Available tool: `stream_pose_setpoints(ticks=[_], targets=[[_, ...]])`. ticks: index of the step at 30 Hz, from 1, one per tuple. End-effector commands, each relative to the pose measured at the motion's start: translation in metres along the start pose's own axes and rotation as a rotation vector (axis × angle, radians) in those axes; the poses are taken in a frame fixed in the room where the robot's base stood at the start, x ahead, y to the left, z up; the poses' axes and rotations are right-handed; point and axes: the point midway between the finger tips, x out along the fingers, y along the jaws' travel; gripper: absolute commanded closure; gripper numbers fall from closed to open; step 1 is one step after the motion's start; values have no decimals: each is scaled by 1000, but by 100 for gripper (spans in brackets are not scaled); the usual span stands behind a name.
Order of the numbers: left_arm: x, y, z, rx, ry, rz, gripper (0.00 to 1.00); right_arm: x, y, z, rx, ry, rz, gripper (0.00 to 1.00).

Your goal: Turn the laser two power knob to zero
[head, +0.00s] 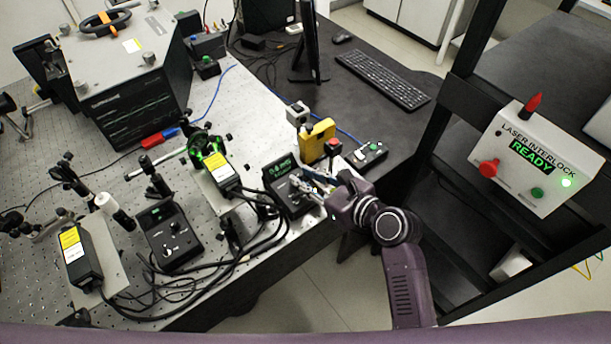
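A black laser control box (283,171) with a lit green display stands near the right edge of the optical table; its digits are too small to read surely. A second black control box (169,238) with knobs and a dim display stands further left. No readable label shows which one is laser two. My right gripper (309,187) is at the front of the lit box, over its knob area. The gripper covers the knob there, and I cannot tell whether the fingers touch it or are closed. My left gripper is not in view.
A yellow device (317,140) stands just behind the lit box, and a small box with buttons (362,155) lies to its right. Black cables (232,262) loop along the table's front edge. The interlock panel (530,160) reads READY, with a green light.

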Motion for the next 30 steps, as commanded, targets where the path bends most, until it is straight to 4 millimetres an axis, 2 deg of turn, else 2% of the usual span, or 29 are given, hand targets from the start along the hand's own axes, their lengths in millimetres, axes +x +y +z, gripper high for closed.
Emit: stream_pose_setpoints(ticks=[7,13,23,30], targets=[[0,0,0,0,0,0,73,1,0,0,0,0,0,79],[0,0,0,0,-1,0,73,1,0,0,0,0,0,100],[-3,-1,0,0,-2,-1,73,1,-1,1,-11,0,24,100],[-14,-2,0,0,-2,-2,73,0,-6,3,-60,2,136,100]])
